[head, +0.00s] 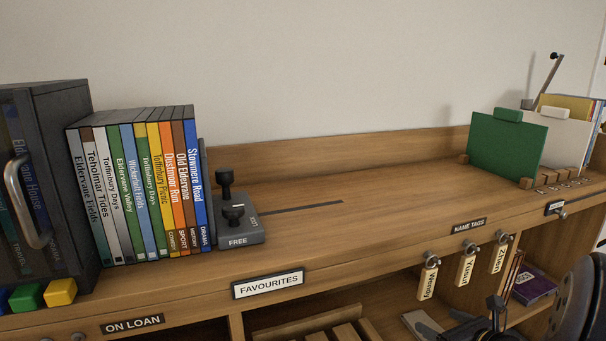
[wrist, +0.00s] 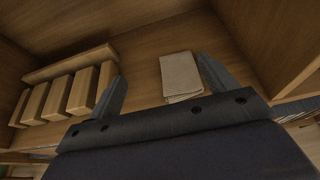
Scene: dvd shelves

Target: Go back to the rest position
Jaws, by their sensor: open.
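My gripper (wrist: 159,92) is open in the wrist view, its two dark fingers spread apart inside or in front of a wooden compartment. A pale flat stack (wrist: 180,76), like a cloth or booklet, lies on the wooden surface beyond the fingers. It appears between the fingertips in the picture, and I cannot tell how far away it is. No object is held. In the head view my gripper (head: 495,308) is partly seen at the lower right, below the shelf top, near the pale flat item (head: 422,324) on the lower shelf.
A row of DVDs (head: 135,185) stands on the shelf top (head: 370,220), with a dark bookend (head: 240,230) marked FREE beside it. A dark cabinet (head: 70,130) stands left. Name tags (head: 466,270) hang from the front edge. Wooden slats (wrist: 80,88) lie left of my gripper.

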